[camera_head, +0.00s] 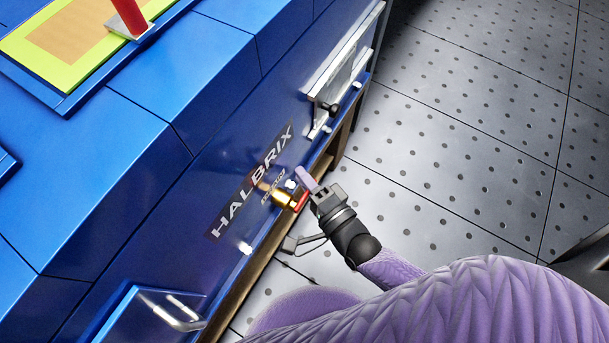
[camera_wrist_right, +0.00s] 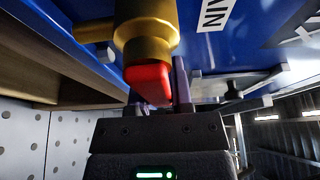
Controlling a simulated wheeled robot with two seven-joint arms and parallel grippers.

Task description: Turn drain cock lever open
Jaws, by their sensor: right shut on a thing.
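The brass drain cock (camera_head: 284,198) sticks out low on the side of the blue motor housing (camera_head: 215,150), just beside the HALBRIX plate. Its red lever (camera_head: 301,203) shows at the cock's outer end. My right gripper (camera_head: 304,180) is at the lever. In the right wrist view the brass body (camera_wrist_right: 147,35) is above and the red lever (camera_wrist_right: 150,82) lies between the two purple fingers of my gripper (camera_wrist_right: 158,92), which is shut on it. The lever's far part is hidden behind the brass body. My left gripper is not in view.
A small white label (camera_wrist_right: 215,14) ending in "AIN" is beside the cock. A metal bracket with a black knob (camera_head: 332,108) is farther along the housing. A brown base frame (camera_head: 250,283) runs below.

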